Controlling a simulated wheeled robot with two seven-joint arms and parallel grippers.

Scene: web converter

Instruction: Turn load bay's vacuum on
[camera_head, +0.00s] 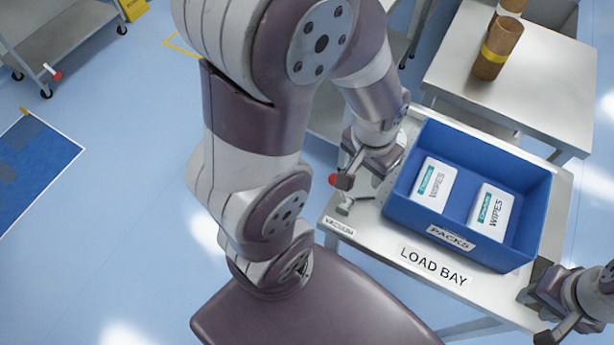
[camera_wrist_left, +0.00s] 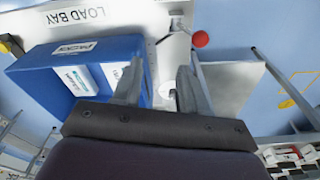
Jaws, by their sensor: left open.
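The load bay is a pale table with a LOAD BAY label (camera_head: 436,265). A small VACUUM label (camera_head: 339,227) is at its left front corner. Beside it is a metal fitting (camera_head: 346,208) with a red knob (camera_head: 332,180). In the left wrist view the red knob (camera_wrist_left: 200,39) and metal fitting (camera_wrist_left: 177,24) show beyond the fingers. My left gripper (camera_head: 358,180) is open and empty, over the table's left side close to the knob; its arm hides part of the fitting. Its fingers (camera_wrist_left: 160,78) show apart in the wrist view. My right gripper (camera_head: 555,310) is at the table's right front corner, its jaws unclear.
A blue PACKS bin (camera_head: 468,257) with two WIPES packs (camera_head: 434,184) fills most of the table, right of my left gripper. Behind is a metal table (camera_head: 540,85) with brown rolls (camera_head: 497,48). A cart (camera_head: 60,45) stands far left.

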